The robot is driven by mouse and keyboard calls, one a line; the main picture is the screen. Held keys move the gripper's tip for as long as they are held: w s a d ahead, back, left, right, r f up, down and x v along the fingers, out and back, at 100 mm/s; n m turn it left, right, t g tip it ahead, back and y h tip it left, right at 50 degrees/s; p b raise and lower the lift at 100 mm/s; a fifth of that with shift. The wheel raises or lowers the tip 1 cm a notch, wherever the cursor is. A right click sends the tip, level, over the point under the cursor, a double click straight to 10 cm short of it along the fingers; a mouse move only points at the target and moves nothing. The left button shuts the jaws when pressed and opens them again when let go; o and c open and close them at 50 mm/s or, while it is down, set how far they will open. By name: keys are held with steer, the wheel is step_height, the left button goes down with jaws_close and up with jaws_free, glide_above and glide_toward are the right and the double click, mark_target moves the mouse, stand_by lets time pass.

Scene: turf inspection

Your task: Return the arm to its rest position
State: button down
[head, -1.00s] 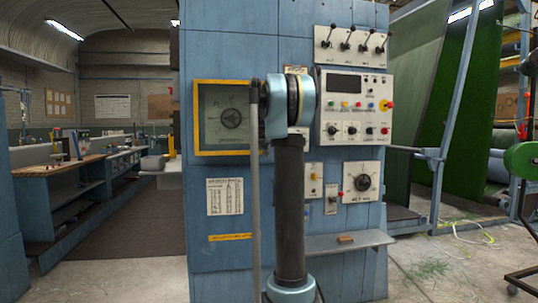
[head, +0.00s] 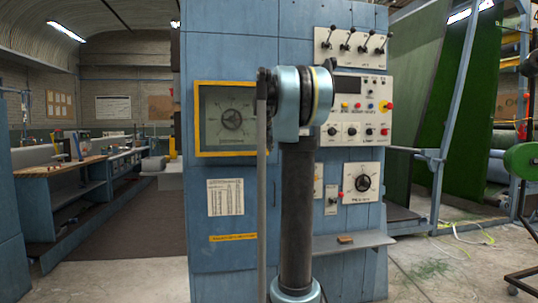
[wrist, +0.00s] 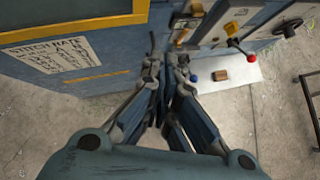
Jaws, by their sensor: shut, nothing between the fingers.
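My gripper (wrist: 168,88) shows in the wrist view with its fingers together and nothing between them. It points down past the front of a blue machine cabinet, with a grey shelf beyond it to the right. In the head view my arm stands upright in front of the cabinet (head: 222,60), and the gripper itself cannot be made out there.
A yellow-framed dial window (head: 197,118) is left of my arm. Lever switches (head: 350,42), a rotary knob (head: 363,183) and the shelf (head: 365,241) with a small brown block (head: 345,239) are right of it. Workbenches (head: 62,172) stand far left.

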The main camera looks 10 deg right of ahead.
steer(key=s+a+f+m+g, duration=0.1)
steer(key=s+a+f+m, duration=0.2)
steer(key=s, duration=0.5)
steer(key=s+a+f+m+g, duration=0.1)
steer(key=s+f+m, duration=0.2)
steer(key=s+m, duration=0.35)
steer(key=s+a+f+m+g+y, duration=0.1)
steer(key=s+a+f+m+g, duration=0.1)
steer(key=s+f+m, duration=0.8)
steer(key=s+a+f+m+g+y, duration=0.2)
steer(key=s+a+f+m, duration=0.3)
steer(key=s+f+m, duration=0.6)
steer(key=s+f, duration=1.3)
steer(key=s, duration=0.3)
steer(key=shift+s+a+f+y, duration=0.15)
steer(key=shift+s+a+y, duration=0.05)
steer(key=shift+y, duration=0.1)
steer(key=shift+m, duration=0.25)
steer(key=shift+w+f, duration=0.2)
steer(key=shift+w, duration=0.25)
